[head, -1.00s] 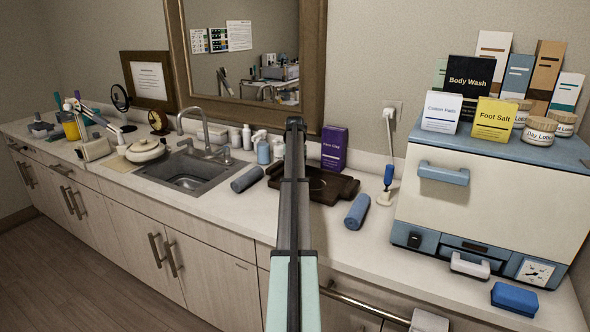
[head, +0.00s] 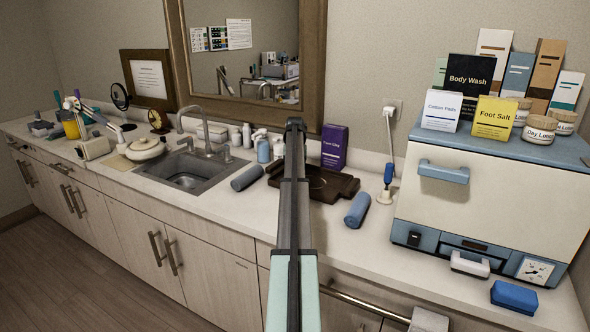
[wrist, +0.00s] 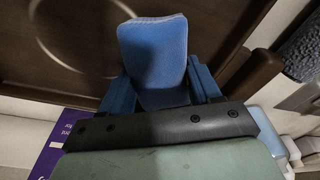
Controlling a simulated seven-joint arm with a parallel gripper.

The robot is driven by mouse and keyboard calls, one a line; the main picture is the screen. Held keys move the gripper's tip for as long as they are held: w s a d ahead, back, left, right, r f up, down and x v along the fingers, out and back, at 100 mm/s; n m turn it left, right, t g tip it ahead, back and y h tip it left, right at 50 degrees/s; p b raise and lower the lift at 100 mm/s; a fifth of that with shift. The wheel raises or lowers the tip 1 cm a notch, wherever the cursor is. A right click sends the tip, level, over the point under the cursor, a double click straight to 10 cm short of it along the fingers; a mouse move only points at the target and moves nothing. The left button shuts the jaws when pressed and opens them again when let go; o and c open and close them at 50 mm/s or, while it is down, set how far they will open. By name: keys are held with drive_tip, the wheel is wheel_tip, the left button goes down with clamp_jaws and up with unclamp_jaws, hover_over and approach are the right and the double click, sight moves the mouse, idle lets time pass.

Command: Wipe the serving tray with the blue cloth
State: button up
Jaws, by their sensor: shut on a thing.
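The serving tray (head: 335,187) is dark brown and lies on the counter right of the sink, partly hidden by my arm in the head view. In the wrist view the tray (wrist: 60,45) fills much of the upper picture, with a pale curved ring on its surface. My gripper (wrist: 162,92) is shut on the blue cloth (wrist: 152,45), a soft folded pad held between the blue fingers. The cloth is over the tray in the wrist view; I cannot tell whether it touches it. My arm hides the gripper and cloth in the head view.
A blue rolled towel (head: 357,210) lies right of the tray, and a grey one (head: 247,178) lies left. A purple box (head: 334,147) and several bottles (head: 263,149) stand behind. A white-and-blue cabinet (head: 490,200) stands at right. The sink (head: 190,172) is at left.

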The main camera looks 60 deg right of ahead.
sight(327, 186)
drive_tip(key=shift+f, duration=0.35)
idle(0.7)
drive_tip(key=shift+s, duration=0.15)
drive_tip(key=shift+s+a, duration=0.1)
drive_tip(key=shift+s, duration=2.4)
drive_tip(key=shift+s+a+f, duration=0.1)
drive_tip(key=shift+s+a, duration=0.05)
drive_tip(key=shift+s, duration=2.5)
drive_tip(key=shift+s, duration=0.1)
drive_tip(key=shift+s+a, duration=0.1)
drive_tip(key=shift+s, duration=2.4)
drive_tip(key=shift+w, duration=0.2)
